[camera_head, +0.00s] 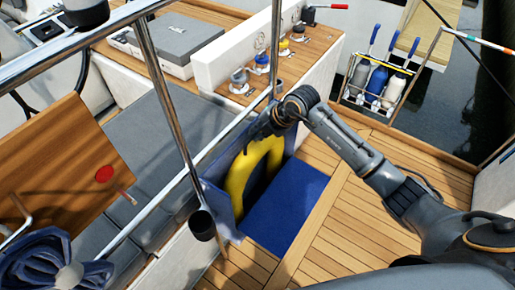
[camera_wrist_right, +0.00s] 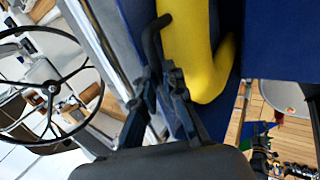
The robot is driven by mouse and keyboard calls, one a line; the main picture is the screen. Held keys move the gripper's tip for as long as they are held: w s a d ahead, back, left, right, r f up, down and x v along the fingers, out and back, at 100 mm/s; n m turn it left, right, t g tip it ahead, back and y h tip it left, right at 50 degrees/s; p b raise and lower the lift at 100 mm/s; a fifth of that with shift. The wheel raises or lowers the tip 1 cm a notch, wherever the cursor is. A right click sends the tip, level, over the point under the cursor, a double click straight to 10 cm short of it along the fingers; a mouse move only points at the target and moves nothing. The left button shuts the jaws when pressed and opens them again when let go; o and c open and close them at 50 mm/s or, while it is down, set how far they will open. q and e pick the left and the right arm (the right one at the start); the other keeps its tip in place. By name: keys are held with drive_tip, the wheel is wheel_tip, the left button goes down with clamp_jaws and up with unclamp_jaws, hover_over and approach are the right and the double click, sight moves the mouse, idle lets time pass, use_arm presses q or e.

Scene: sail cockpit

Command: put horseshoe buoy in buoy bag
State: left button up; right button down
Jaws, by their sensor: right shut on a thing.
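The yellow horseshoe buoy (camera_head: 238,181) stands in the blue buoy bag (camera_head: 221,208), which hangs on the rail. The bag's blue flap (camera_head: 287,207) is folded down over the deck side. My right gripper (camera_head: 264,128) is at the buoy's upper part, by the bag's top edge, and partly hides it. In the right wrist view, the fingers (camera_wrist_right: 163,62) are shut at the edge of the buoy (camera_wrist_right: 190,45), with blue fabric (camera_wrist_right: 267,45) on the other side. The buoy's lower end is partly hidden in the bag.
A steel rail (camera_head: 168,90) and its post cross in front of the grey seats (camera_head: 165,140). A wooden table leaf (camera_head: 60,165) stands at left. A rack with bottles (camera_head: 375,82) is beyond the right arm. Teak deck (camera_head: 340,235) lies clear at lower right.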

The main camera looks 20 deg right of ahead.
sight(257, 142)
drive_tip(key=shift+w+f+b, duration=0.1)
drive_tip(key=shift+f+b, duration=1.55)
drive_tip(key=shift+f, duration=0.5)
drive_tip(key=shift+r, duration=0.1)
drive_tip(key=c, duration=1.7)
unclamp_jaws()
drive_tip(key=shift+f, duration=0.2)
drive_tip(key=shift+c, duration=0.2)
drive_tip(key=o, duration=0.3)
drive_tip(key=shift+r, duration=0.2)
drive_tip(key=b+v, duration=0.1)
drive_tip(key=v, duration=1.1)
drive_tip(key=shift+s+b, duration=0.25)
drive_tip(key=shift+b, duration=0.1)
